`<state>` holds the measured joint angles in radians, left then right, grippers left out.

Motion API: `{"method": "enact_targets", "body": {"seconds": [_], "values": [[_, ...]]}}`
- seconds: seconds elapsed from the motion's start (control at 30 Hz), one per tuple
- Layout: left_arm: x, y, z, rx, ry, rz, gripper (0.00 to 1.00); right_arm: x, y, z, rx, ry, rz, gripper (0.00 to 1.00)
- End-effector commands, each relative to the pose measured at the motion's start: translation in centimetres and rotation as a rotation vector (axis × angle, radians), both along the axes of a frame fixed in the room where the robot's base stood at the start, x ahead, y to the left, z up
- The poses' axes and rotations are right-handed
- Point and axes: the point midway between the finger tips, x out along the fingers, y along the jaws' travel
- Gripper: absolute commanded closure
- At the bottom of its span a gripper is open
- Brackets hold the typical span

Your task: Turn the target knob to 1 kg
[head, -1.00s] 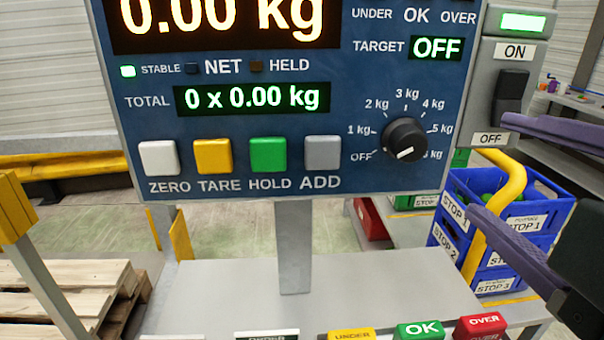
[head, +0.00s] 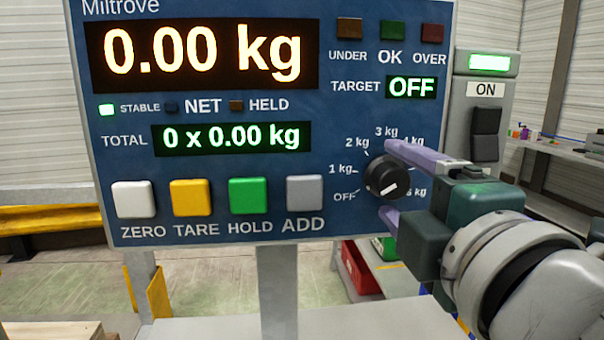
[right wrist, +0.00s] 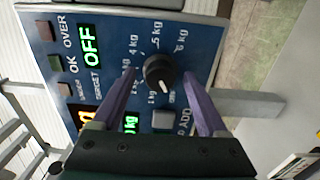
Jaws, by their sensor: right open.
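The target knob (head: 385,177) is a round black knob with a white mark, on the right of the blue scale panel. In the head view its mark slants between lower left and upper right, and the TARGET display (head: 411,87) reads OFF. The 1 kg label (head: 340,169) is just left of the knob. My right gripper (head: 386,180) is open, with one purple finger above the knob and one below it. In the right wrist view the knob (right wrist: 160,71) lies between the spread fingers, apart from both. My left gripper is not in view.
Four-colour push buttons, such as the green HOLD button (head: 248,196), line the panel's lower edge. An ON/OFF switch box (head: 484,110) stands right of the panel. A red bin (head: 360,270) is on the floor behind.

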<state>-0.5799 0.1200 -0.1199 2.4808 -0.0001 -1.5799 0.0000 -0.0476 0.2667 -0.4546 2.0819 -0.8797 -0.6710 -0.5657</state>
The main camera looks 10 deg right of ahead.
Motion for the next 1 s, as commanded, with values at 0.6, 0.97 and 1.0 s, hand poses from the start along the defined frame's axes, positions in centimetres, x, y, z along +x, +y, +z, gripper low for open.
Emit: {"method": "enact_targets", "body": {"seconds": [0.6, 0.97, 1.0], "values": [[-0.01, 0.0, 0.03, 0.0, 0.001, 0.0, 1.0, 0.36, -0.02, -0.05, 0.001, 0.001, 0.0, 0.57], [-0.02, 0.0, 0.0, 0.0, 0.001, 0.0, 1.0, 0.37, -0.04, -0.11, 0.001, 0.003, -0.001, 0.98], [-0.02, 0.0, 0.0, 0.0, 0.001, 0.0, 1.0, 0.37, -0.05, -0.12, 0.001, 0.003, -0.001, 1.0]]}}
